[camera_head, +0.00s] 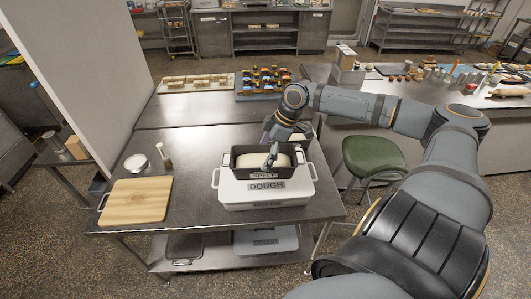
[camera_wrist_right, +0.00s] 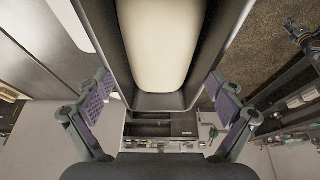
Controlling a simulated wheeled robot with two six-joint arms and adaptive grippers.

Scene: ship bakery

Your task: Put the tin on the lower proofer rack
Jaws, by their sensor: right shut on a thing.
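The tin (camera_head: 240,157) is a dark loaf tin with pale dough (camera_head: 283,158) inside, at the middle of the head view. It is over the lid of a white box (camera_head: 267,187) labelled DOUGH; I cannot tell whether it touches the lid. My right gripper (camera_head: 270,161) reaches down onto the tin from behind and is shut on it. In the right wrist view the tin (camera_wrist_right: 160,103) lies between the purple-padded fingers, with the dough upright in the picture. My left gripper is not in view. I cannot tell which rack is the proofer.
A cutting board (camera_head: 137,200), a white bowl (camera_head: 136,162) and a shaker (camera_head: 164,155) are left on the steel table (camera_head: 195,205). A green stool (camera_head: 374,157) stands right. Trays of baked goods are behind.

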